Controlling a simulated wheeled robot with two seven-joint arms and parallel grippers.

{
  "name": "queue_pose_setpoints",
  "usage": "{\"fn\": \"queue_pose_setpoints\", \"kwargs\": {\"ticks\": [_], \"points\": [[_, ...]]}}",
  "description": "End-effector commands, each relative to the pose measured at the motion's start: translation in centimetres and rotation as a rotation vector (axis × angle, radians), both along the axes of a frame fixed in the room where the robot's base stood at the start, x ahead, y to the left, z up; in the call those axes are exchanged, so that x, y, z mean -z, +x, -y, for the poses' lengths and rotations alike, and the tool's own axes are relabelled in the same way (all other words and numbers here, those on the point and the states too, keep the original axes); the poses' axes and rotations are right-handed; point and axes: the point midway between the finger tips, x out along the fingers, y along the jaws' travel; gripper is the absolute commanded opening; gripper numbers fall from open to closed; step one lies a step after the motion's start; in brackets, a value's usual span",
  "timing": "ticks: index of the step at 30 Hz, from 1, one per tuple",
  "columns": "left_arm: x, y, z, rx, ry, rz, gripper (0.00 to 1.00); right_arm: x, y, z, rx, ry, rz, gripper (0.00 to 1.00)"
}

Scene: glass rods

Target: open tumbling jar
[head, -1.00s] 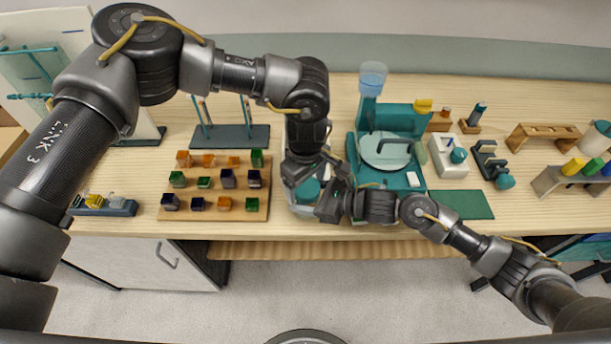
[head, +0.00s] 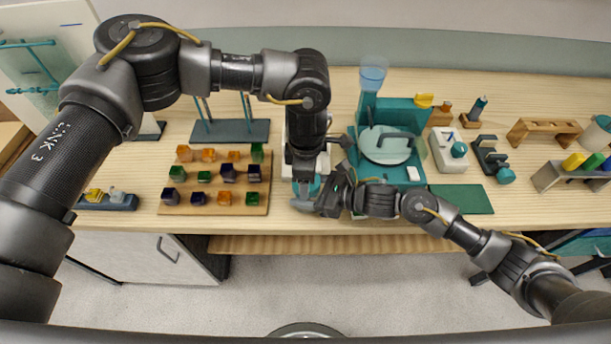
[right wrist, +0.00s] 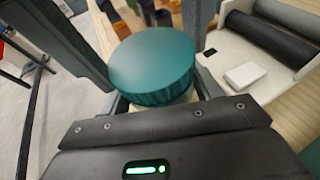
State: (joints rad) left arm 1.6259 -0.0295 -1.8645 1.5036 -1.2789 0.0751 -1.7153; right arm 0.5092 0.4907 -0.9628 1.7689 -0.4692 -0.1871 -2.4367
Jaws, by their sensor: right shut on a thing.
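The jar's round teal lid (right wrist: 152,62) fills the middle of the right wrist view, between my right gripper's fingers. In the head view a small part of the lid (head: 314,187) shows near the bench's front edge. My right gripper (head: 312,199) comes in from the right and is shut on the jar, just below the lid. The jar's body is mostly hidden by the gripper. My left gripper (head: 302,170) points down directly at the jar from above. Its fingers are hard to make out, so I cannot tell whether they are open.
A white unit with dark rollers (right wrist: 265,35) stands beside the jar. A wooden board (head: 214,190) with several coloured blocks lies left. A teal machine with a round pale plate (head: 385,145) and a teal mat (head: 463,199) are right. Racks fill the far right.

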Motion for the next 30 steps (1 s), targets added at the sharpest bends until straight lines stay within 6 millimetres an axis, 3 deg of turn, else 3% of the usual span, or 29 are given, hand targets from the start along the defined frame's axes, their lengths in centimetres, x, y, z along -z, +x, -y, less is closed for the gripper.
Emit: {"fn": "queue_pose_setpoints", "kwargs": {"ticks": [3,7,18,19,21,24,30], "points": [[-0.01,0.0,0.02,-0.252,-0.002,-0.001,0.34,0.06,-0.06,-0.01,-0.001,-0.001,-0.001,0.0],[-0.04,0.02,0.0,-0.425,-0.001,0.001,0.34,0.06,-0.06,-0.02,-0.001,-0.001,-0.001,0.0],[-0.07,0.04,-0.02,-0.484,0.0,0.001,0.34,0.07,-0.06,-0.03,-0.001,-0.001,-0.001,0.0],[-0.07,0.03,-0.02,-0.484,0.0,0.001,0.64,0.07,-0.06,-0.03,-0.001,-0.001,-0.001,0.0],[-0.06,0.03,-0.03,-0.483,0.0,0.001,0.73,0.07,-0.06,-0.03,-0.001,-0.001,-0.001,0.0],[-0.06,0.01,-0.02,-0.482,0.0,0.001,0.83,0.08,-0.06,-0.03,-0.002,-0.001,-0.001,0.0],[-0.06,-0.03,0.02,-0.481,0.0,0.0,0.83,0.08,-0.05,-0.03,-0.001,0.0,-0.002,0.0]]}}
